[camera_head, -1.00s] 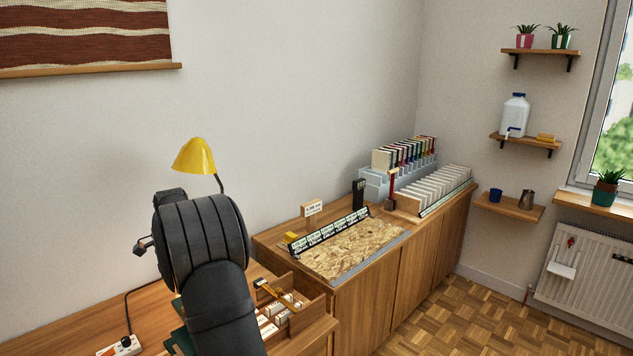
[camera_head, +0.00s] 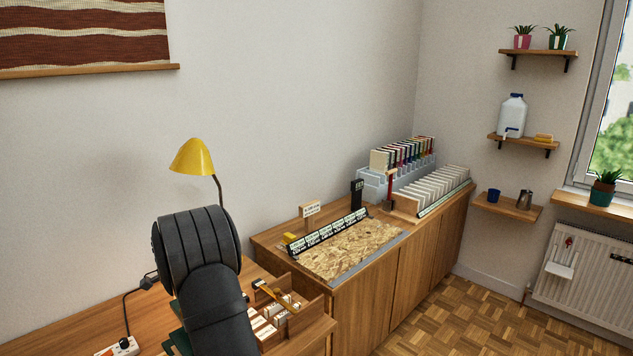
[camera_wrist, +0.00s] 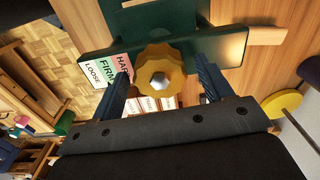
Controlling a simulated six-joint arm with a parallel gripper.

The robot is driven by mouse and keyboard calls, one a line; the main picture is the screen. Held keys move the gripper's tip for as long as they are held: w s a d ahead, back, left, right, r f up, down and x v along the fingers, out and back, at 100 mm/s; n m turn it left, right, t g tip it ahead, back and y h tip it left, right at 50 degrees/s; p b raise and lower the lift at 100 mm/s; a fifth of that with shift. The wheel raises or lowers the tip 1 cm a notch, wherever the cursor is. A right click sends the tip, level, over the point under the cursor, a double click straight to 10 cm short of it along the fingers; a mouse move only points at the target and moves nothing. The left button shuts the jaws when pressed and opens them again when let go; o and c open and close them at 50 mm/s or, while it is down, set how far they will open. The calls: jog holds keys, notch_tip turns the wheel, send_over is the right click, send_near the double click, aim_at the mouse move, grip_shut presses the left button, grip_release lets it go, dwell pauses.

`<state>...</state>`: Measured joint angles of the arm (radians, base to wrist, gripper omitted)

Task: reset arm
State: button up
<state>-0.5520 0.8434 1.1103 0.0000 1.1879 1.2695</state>
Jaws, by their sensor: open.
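My gripper (camera_wrist: 162,68) is open in the wrist view, its two blue-grey fingers apart on either side of a yellow scalloped knob (camera_wrist: 157,64). I cannot tell whether either finger touches the knob. The knob sits at a dark green device (camera_wrist: 115,47), beside a label (camera_wrist: 110,70) reading LOOSE, FIRM and HAR, its end cut off. In the head view, my dark arm fills the lower left and hides the gripper and most of the green device (camera_head: 178,341).
A yellow lamp (camera_head: 192,158) stands behind my arm. A wooden tray (camera_head: 318,318) with white blocks is close on the right. Beyond it, a cabinet carries an OSB board (camera_head: 350,248), label strip and rows of books (camera_head: 402,153). A power strip (camera_head: 122,347) lies front left.

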notch_tip(320, 180, up, 17)
notch_tip(320, 180, down, 17)
jog(key=shift+f, duration=0.2)
jog(key=shift+r+n, duration=0.25)
jog(key=shift+n, duration=0.55)
jog(key=n, duration=0.6)
jog(key=shift+n, duration=0.4)
jog(key=n, duration=0.4)
jog(key=shift+n, duration=2.5)
jog(key=shift+m, duration=0.3)
